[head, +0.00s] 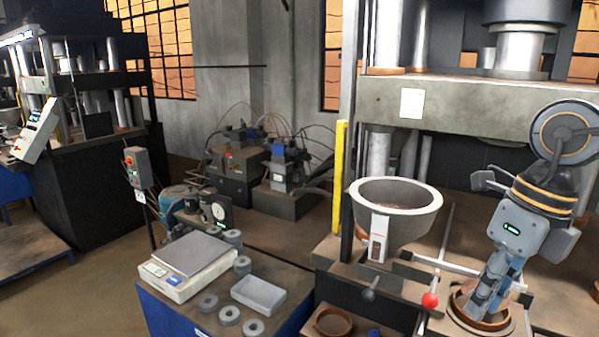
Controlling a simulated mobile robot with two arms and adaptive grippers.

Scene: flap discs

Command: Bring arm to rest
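My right gripper (484,300) reaches down from the right side of the head view. Its fingers point into a round brown ring-shaped mould (459,313) at the lower right, on the press bed. The fingertips overlap the mould's inside, so I cannot tell whether they touch it or hold anything. The fingers look close together, but their gap does not show clearly. My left gripper is not in view.
A large grey bowl hopper (400,222) stands left of my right arm, near a red-knobbed lever (430,299). A blue bench holds a scale (188,262), a shallow grey tray (258,295) and several grey rings (229,315). A yellow post (340,175) stands beside the press.

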